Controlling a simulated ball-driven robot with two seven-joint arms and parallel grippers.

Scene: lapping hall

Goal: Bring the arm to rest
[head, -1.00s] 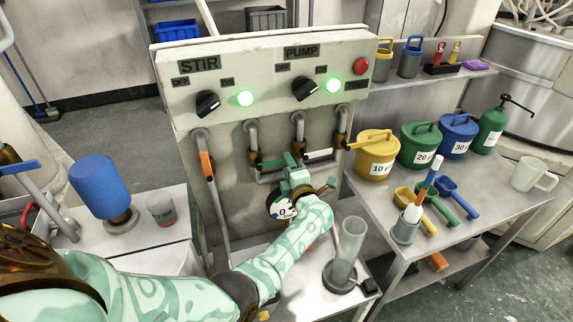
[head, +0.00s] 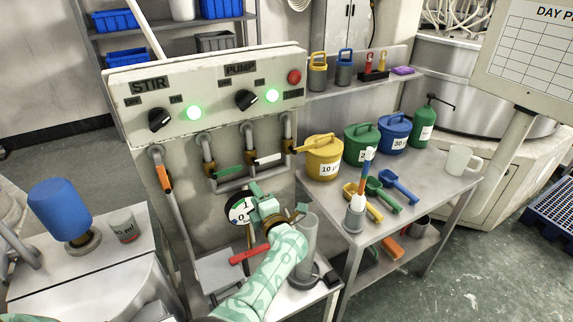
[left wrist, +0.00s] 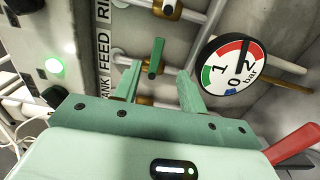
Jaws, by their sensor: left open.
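My left gripper (head: 258,196) is open and empty in front of the control panel (head: 203,100), just right of the pressure gauge (head: 238,210) in the head view. Its two fingers (left wrist: 158,72) also show apart in the left wrist view. A green valve handle (left wrist: 156,57) appears beyond and between the fingertips, with nothing gripped. The gauge (left wrist: 234,63) is right of the fingers there, its dial white, red and green. My left arm reaches up from the bottom of the head view. My right gripper is in neither view.
Below the gauge is a red lever (head: 250,255). A clear cylinder (head: 309,238) stands right of my forearm. The right table holds a yellow can (head: 322,160), other cans and scoops. A blue cylinder (head: 58,205) and a cup (head: 123,226) stand at left.

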